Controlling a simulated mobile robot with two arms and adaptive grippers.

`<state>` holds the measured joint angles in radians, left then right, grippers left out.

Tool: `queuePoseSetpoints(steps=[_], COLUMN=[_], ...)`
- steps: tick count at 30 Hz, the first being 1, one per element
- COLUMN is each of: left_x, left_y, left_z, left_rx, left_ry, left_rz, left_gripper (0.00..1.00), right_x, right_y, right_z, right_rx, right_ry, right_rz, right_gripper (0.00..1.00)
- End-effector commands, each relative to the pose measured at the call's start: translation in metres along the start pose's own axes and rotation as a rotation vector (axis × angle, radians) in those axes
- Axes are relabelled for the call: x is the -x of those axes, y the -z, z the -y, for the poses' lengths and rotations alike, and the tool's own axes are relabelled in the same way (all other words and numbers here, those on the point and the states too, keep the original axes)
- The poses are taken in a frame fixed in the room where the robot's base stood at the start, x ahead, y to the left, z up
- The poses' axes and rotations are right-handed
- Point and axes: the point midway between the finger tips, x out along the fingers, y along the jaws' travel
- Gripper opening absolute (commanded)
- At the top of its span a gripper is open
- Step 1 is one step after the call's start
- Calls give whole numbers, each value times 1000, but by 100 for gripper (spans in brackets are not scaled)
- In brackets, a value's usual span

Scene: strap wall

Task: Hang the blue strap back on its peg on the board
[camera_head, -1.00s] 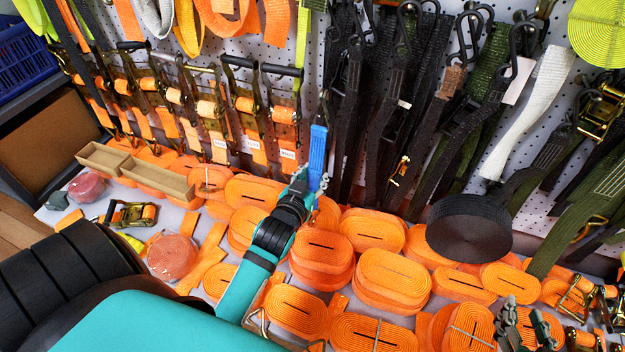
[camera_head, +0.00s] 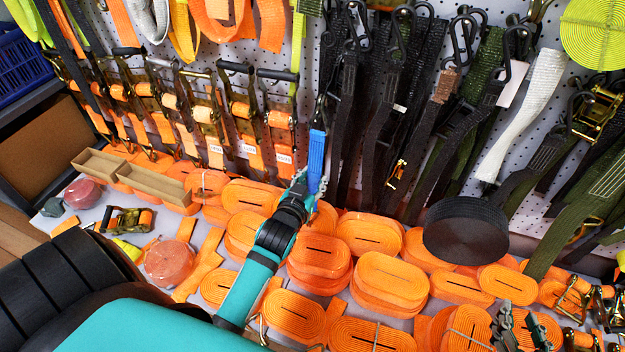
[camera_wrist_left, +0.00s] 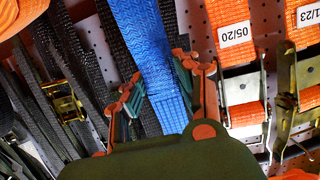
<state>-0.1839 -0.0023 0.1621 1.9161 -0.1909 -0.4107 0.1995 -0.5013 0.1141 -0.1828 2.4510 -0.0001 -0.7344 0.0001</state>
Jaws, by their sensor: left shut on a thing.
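The blue strap (camera_head: 316,157) stands upright in front of the board (camera_head: 345,90) in the head view. My left gripper (camera_head: 299,187) is at its lower end. In the left wrist view the blue strap (camera_wrist_left: 140,40) runs between the two fingers of my left gripper (camera_wrist_left: 160,82), which are shut on it. A dark hook or loop shows just above the strap; I cannot tell whether they touch. I cannot make out the peg for the strap. My right gripper (camera_head: 521,314) is at the lower right, with its fingers apart and nothing seen between them.
Black straps (camera_head: 385,110) with hooks hang right of the blue strap. Orange ratchet straps (camera_head: 240,110) hang to its left. Rolled orange straps (camera_head: 375,280) crowd the table below, with a black roll (camera_head: 466,231) and a cardboard tray (camera_head: 150,182). Little free room shows.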

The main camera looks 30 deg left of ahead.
Motion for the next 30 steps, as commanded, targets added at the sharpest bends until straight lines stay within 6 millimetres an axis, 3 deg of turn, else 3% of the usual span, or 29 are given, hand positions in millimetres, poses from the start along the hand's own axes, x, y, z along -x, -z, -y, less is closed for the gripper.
queuePoseSetpoints(steps=[12,13,19,30], left_x=[0,0,0,7], left_y=[1,1,1,-2], left_z=[0,0,0,0], left_rx=[0,0,0,0], left_ry=[0,0,0,0], left_rz=[-3,-3,-2,3], left_gripper=[0,32,57,57], right_x=[0,0,0,1], right_y=[1,1,1,2], right_z=[0,0,0,-1], right_rx=[-3,-3,-3,0], right_ry=[-2,-2,-2,-2], right_rz=[-4,-4,-5,-9], right_gripper=[33,33,33,33])
